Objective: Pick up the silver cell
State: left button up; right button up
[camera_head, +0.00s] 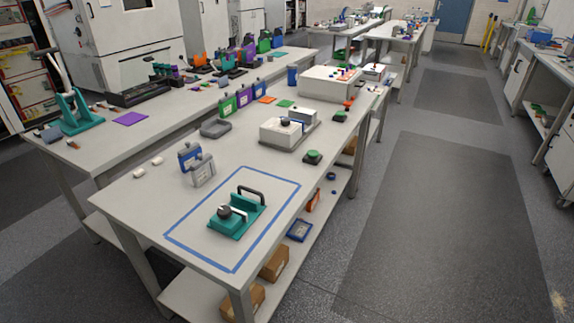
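The silver cell (203,172) is a flat grey block with tabs on its top edge. It appears to stand upright on the near white table, just outside the left side of the blue tape outline. A blue cell (188,154) of similar shape stands close behind it and is partly hidden by it. I cannot tell whether the two touch. Neither of my grippers is in view.
A teal fixture (237,214) with a dark handle sits inside the blue tape outline (205,258). Two small white pieces (139,172) lie left of the cells. A grey tray (215,128) and a white device (282,131) stand farther back. The table's front left is clear.

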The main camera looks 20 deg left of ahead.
aim_at(201, 175)
jog(key=z, duration=0.6)
jog(key=i, duration=1.4)
jog(key=u, duration=2.45)
